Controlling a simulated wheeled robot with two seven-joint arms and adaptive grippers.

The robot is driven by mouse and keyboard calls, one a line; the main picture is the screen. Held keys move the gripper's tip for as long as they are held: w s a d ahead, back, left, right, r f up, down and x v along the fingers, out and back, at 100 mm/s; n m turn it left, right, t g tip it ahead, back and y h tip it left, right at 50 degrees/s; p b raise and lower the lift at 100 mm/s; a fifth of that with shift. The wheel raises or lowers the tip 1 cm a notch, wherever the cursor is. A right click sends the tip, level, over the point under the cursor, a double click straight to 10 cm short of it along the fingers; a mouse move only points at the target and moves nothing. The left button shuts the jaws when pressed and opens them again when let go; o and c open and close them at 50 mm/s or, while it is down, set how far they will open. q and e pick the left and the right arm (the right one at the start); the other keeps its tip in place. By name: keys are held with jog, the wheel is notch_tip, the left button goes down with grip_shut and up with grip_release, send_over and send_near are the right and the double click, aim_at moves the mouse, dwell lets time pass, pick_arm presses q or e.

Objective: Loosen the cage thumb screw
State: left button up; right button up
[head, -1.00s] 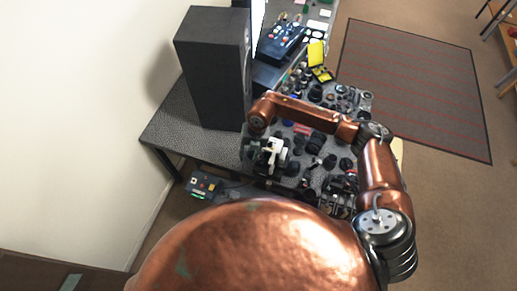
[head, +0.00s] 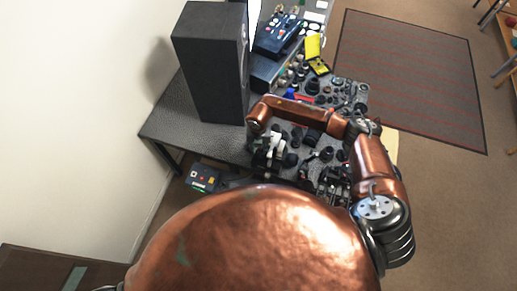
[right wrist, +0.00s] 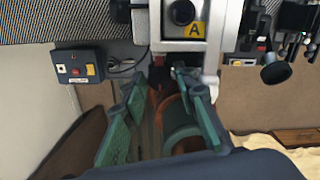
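A pale grey block (right wrist: 222,28) with a dark round knob (right wrist: 182,12) and a yellow "A" label (right wrist: 194,30) fills the top middle of the right wrist view. I cannot tell for sure whether this knob is the cage thumb screw. My right gripper (right wrist: 164,76) has its two green fingers apart, just below the block, and nothing is clearly held between them. In the head view a small white assembly (head: 270,150) stands near the table's front edge, beneath my right wrist. My right arm partly hides the table there. My left gripper is not in view.
The table (head: 180,125) carries many dark lens parts. A tall dark box (head: 210,65) stands at the left, with an open yellow case (head: 313,48) farther back.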

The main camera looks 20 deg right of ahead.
jog(key=shift+c, duration=0.7)
grip_shut()
jog(key=shift+w+f+n+b, duration=0.1)
jog(key=shift+n+b, duration=0.5)
jog(key=shift+b, duration=0.3)
jog(key=n+b, duration=1.3)
jog(key=b, duration=0.3)
jog(key=shift+a+r+n+b, duration=0.1)
jog(key=shift+r+n+b, duration=0.1)
jog(key=shift+n+b, duration=1.6)
